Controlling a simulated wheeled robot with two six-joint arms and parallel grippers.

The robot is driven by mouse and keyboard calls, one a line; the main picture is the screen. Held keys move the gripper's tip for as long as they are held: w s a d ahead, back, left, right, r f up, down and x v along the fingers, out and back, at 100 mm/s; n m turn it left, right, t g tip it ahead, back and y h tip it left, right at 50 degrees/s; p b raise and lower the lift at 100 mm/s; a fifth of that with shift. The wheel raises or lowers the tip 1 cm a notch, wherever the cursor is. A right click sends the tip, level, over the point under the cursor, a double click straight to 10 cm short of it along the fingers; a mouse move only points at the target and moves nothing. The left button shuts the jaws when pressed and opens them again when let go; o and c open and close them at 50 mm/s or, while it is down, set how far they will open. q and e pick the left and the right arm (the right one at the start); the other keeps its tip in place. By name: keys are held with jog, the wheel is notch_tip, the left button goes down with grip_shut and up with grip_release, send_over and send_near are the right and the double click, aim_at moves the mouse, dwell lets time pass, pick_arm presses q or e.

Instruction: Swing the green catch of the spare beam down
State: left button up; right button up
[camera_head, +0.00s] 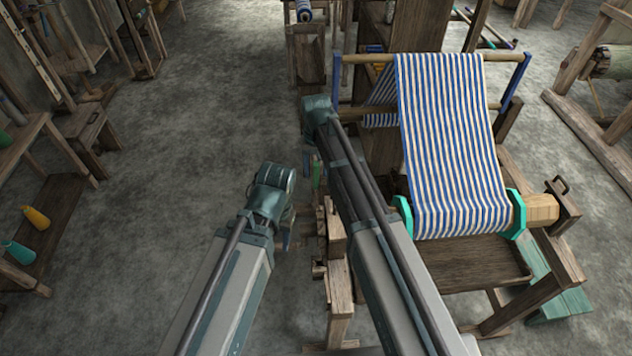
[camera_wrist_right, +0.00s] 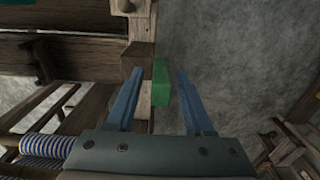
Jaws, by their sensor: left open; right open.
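The green catch (camera_wrist_right: 160,84) is a small green bar at a wooden post (camera_wrist_right: 139,60) in the right wrist view, standing roughly lengthwise in that picture. My right gripper (camera_wrist_right: 159,74) is open, with one blue finger on each side of the catch and gaps showing on both sides. In the head view a small green piece (camera_head: 317,173) shows just below my right wrist, where the right fingers are mostly hidden. My left gripper (camera_head: 287,238) is open, low, left of the wooden frame, and holds nothing visible. I cannot tell which part is the spare beam.
The loom's striped cloth (camera_head: 452,140) runs down to a wooden roller (camera_head: 538,209) with teal end discs. Wooden blocks on a post (camera_head: 335,235) stand between my arms. A striped roll (camera_wrist_right: 48,146) lies at the wrist view's lower left. The floor (camera_head: 190,130) at left is clear.

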notch_tip(320, 180, down, 2)
jog(key=shift+b, duration=0.55)
jog(key=shift+c, duration=0.3)
grip_shut()
dwell(0.8)
